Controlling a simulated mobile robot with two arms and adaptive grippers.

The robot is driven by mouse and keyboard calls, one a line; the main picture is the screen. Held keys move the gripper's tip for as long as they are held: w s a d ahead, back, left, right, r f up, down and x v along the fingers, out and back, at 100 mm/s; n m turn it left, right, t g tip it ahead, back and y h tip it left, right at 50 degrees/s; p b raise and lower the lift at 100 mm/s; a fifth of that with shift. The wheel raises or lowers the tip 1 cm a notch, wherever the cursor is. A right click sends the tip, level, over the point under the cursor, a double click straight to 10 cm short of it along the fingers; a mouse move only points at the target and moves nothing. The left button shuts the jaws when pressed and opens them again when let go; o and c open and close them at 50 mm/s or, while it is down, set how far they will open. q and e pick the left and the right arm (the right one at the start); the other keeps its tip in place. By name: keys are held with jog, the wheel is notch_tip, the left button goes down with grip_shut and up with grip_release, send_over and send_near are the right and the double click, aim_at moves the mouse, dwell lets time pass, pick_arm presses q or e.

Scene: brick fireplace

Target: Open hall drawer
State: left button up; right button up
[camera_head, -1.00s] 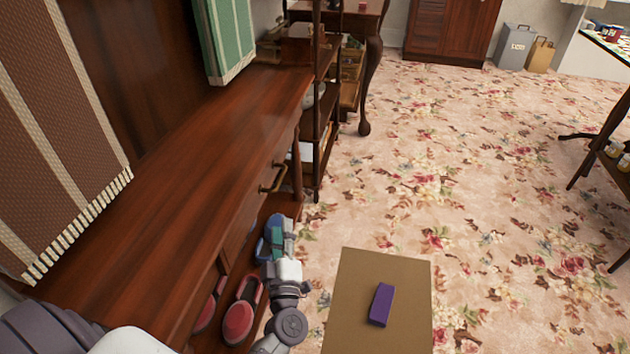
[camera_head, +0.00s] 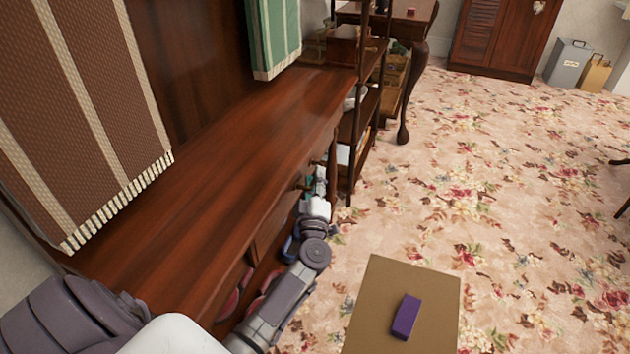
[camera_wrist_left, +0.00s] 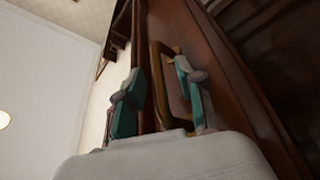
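The hall drawer (camera_head: 271,228) is in the dark wooden hall stand (camera_head: 215,150) at left in the head view. Its front looks flush, so it appears shut. The brass handle (camera_wrist_left: 158,85) shows clearly in the left wrist view, against the reddish-brown drawer front (camera_wrist_left: 192,45). My left gripper (camera_head: 318,187) is beside the drawer front in the head view. In the wrist view its teal-padded fingers (camera_wrist_left: 160,92) are apart, with the handle between them. Contact with the handle cannot be told. My right gripper is not in view.
Reddish shoes (camera_head: 235,296) lie on the low shelf under the drawer. A brown box (camera_head: 385,285) with a purple block (camera_head: 405,316) stands at the front right. A dark shelf rack (camera_head: 352,130) adjoins the stand's far end.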

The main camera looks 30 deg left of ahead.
pick_arm(q)
jog(key=shift+w, duration=0.1)
grip_shut()
dwell(0.4)
